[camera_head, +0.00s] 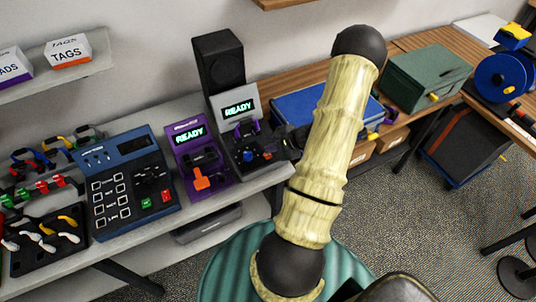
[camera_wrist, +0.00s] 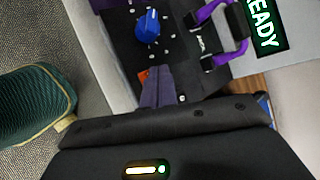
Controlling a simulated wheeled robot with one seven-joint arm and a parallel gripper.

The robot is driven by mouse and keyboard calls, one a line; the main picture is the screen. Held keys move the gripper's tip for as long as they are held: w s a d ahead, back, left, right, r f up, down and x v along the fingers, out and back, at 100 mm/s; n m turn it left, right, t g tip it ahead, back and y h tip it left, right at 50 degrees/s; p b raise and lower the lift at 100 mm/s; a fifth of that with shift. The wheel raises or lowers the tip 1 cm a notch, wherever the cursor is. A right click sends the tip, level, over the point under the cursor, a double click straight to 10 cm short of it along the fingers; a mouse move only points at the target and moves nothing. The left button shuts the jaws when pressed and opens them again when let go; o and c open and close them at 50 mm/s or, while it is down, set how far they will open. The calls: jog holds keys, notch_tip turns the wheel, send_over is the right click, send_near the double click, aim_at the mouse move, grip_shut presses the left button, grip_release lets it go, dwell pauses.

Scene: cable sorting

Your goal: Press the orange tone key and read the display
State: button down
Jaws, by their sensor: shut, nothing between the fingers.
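An orange key (camera_head: 201,180) sits on the front of a purple device (camera_head: 183,135), whose display (camera_head: 190,134) reads READY. To its right is a grey and black device (camera_head: 247,170); its display (camera_head: 239,108) also reads READY. In the wrist view, my gripper (camera_wrist: 156,70) is shut and empty over a black panel. Its fingertips are beside a small red-orange patch (camera_wrist: 143,76), partly hidden; I cannot tell whether they touch it. A blue knob (camera_wrist: 147,27), a purple handle (camera_wrist: 212,12) and a READY display (camera_wrist: 265,27) are near.
A blue tester (camera_head: 125,185) and racks of coloured cables stand to the left on the grey bench. A black speaker (camera_head: 218,62) stands behind. A blue case (camera_head: 300,106) and a green box (camera_head: 425,78) are to the right.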

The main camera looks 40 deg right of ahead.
jog(key=shift+f, duration=0.15)
jog(key=shift+f+b, duration=0.3)
jog(key=shift+b, duration=0.4)
jog(key=shift+w+f+b, duration=0.1)
jog(key=shift+f+b, duration=0.2)
jog(key=shift+b, duration=0.2)
dwell(0.7)
jog(key=shift+s+f, duration=0.1)
jog(key=shift+s, duration=0.1)
jog(key=shift+w, duration=0.1)
dwell(0.3)
jog(key=shift+r, duration=0.85)
